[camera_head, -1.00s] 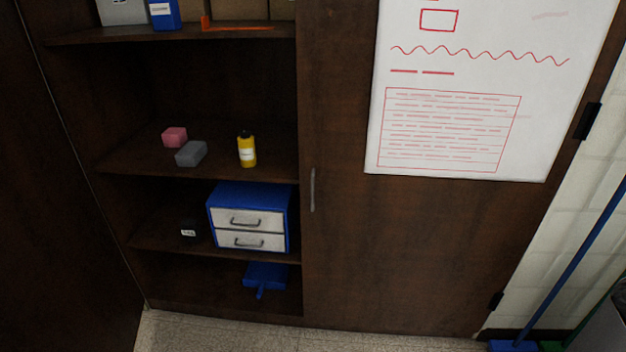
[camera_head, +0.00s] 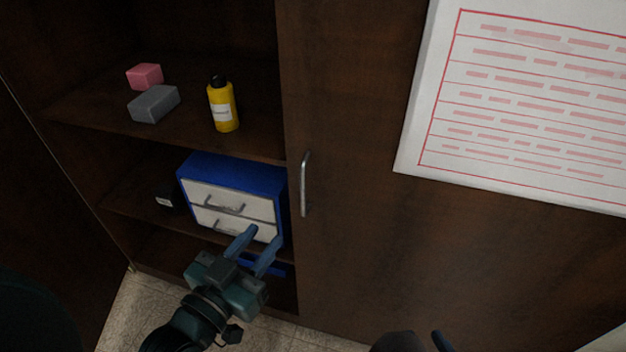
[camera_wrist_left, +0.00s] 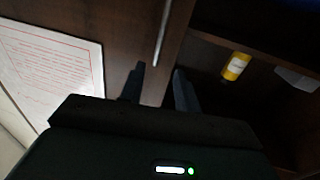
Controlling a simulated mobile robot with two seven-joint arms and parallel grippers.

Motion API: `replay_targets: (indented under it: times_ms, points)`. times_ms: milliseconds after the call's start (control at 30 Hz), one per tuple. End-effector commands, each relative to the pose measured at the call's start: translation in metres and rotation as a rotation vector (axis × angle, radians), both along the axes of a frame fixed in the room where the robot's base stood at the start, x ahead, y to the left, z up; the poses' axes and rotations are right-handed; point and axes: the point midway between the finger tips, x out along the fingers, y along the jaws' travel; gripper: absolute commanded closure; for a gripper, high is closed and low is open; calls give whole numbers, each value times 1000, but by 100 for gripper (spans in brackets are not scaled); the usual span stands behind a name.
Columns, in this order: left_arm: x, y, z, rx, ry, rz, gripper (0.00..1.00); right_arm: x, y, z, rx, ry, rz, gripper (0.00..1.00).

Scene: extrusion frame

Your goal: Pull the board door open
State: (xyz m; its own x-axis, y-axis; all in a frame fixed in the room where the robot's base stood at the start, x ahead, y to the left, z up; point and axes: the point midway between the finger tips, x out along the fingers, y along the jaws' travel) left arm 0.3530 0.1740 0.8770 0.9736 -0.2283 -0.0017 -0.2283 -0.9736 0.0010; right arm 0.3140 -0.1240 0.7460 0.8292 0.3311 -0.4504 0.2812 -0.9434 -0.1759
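The board door (camera_head: 350,240) is the dark brown wooden panel on the right, with a white board (camera_head: 530,110) on it. It stands shut over the right part of the cabinet. Its silver vertical handle (camera_head: 305,184) is near its left edge; the handle also shows in the left wrist view (camera_wrist_left: 161,35). My left gripper (camera_head: 260,243) is open and empty, below and left of the handle in the head view. In the left wrist view its fingers (camera_wrist_left: 157,80) are apart, with the handle beyond them. Only a small part of my right gripper (camera_head: 420,342) shows at the bottom edge.
Open shelves left of the door hold a yellow bottle (camera_head: 223,105), a pink block (camera_head: 145,76), a grey block (camera_head: 154,104) and a blue drawer box (camera_head: 237,170). The floor (camera_head: 130,305) is bare at lower left.

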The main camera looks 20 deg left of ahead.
Motion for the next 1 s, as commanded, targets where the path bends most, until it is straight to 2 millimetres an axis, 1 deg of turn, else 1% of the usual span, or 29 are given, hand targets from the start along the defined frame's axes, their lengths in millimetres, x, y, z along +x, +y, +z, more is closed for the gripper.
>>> replay_targets:
  times_ms: [67, 167, 267, 600, 700, 833, 1000]
  points:
    - [3, -1, 1, -2, -3, 1, 68, 0, 0, 0, 1, -1, 1, 64]
    - [13, -3, 2, -2, -4, 1, 68, 0, 0, 1, 1, -1, 1, 64]
    - [29, -7, 3, -2, -6, 1, 68, 0, 0, 2, 0, 0, 1, 64]
    - [94, -22, 1, -2, -3, 1, 68, -1, 0, 2, -5, 3, 3, 64]
    - [108, -26, 1, -2, -1, 0, 68, -2, 0, 1, -6, 5, 2, 64]
    - [121, -29, 1, -1, -1, 0, 68, -2, 0, 0, -6, 7, 3, 64]
    - [127, -30, 0, -1, 0, 0, 68, -2, 0, 0, -6, 7, 3, 64]
